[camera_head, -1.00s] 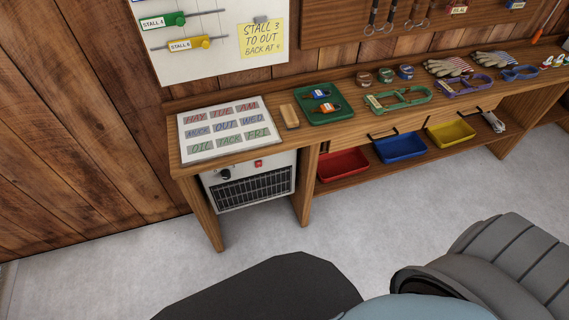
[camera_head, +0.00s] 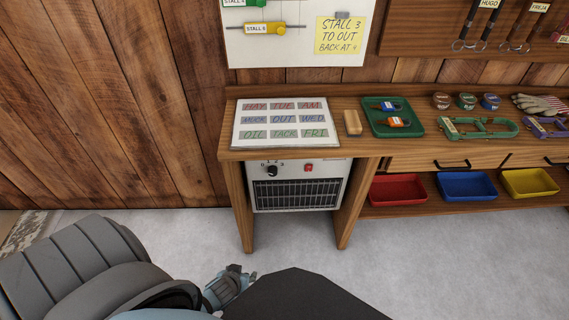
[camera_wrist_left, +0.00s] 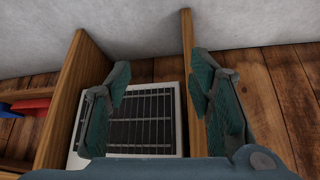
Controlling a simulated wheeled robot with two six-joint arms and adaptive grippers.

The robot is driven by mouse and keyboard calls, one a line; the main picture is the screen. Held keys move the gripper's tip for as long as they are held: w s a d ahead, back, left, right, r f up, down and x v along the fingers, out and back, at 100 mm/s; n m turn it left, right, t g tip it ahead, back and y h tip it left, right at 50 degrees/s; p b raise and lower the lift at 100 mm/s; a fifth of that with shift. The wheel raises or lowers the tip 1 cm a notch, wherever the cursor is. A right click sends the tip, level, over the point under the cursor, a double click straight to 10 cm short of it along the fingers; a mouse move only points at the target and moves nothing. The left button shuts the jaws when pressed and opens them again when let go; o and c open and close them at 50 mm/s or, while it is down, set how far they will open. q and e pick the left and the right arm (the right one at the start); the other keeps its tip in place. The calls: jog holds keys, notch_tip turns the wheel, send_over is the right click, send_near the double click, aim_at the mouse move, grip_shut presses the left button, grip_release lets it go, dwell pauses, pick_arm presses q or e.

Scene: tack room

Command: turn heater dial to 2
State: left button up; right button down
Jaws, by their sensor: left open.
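The heater (camera_head: 297,185) is a white box with a dark grille, standing under the left end of the wooden bench. Its black dial (camera_head: 271,171) is at the upper left of its front, below the printed numbers. A red switch (camera_head: 309,168) is to the right of the dial. My left gripper (camera_head: 242,277) is low in front of the bench, apart from the heater. In the left wrist view my left gripper (camera_wrist_left: 163,90) is open and empty, with the heater grille (camera_wrist_left: 140,118) between its fingers; the dial cannot be made out there. My right gripper is not in view.
The bench legs (camera_head: 240,205) and (camera_head: 355,205) flank the heater closely. On the bench top are a label board (camera_head: 286,146), a wooden block (camera_head: 353,122) and a green tray (camera_head: 416,127). Red, blue and yellow bins sit on the lower shelf to the right. The floor in front is clear.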

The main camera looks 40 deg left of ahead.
pick_arm(q)
jog(key=w+a+n+t+y+b, duration=0.1)
jog(key=w+a+n+t+b, duration=0.15)
jog(key=w+b, duration=0.45)
jog(key=n+t+y+b, duration=0.3)
jog(key=n+t+b, duration=0.2)
jog(key=n, duration=0.3)
send_near(273, 174)
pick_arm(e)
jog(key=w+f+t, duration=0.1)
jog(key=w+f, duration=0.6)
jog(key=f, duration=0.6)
pick_arm(q)
jog(key=b+x, duration=0.3)
jog(key=x, duration=0.5)
jog(key=shift+w+a+f, duration=0.1)
jog(key=shift+a, duration=0.05)
jog(key=shift+w+a, duration=0.1)
jog(key=shift+w, duration=0.15)
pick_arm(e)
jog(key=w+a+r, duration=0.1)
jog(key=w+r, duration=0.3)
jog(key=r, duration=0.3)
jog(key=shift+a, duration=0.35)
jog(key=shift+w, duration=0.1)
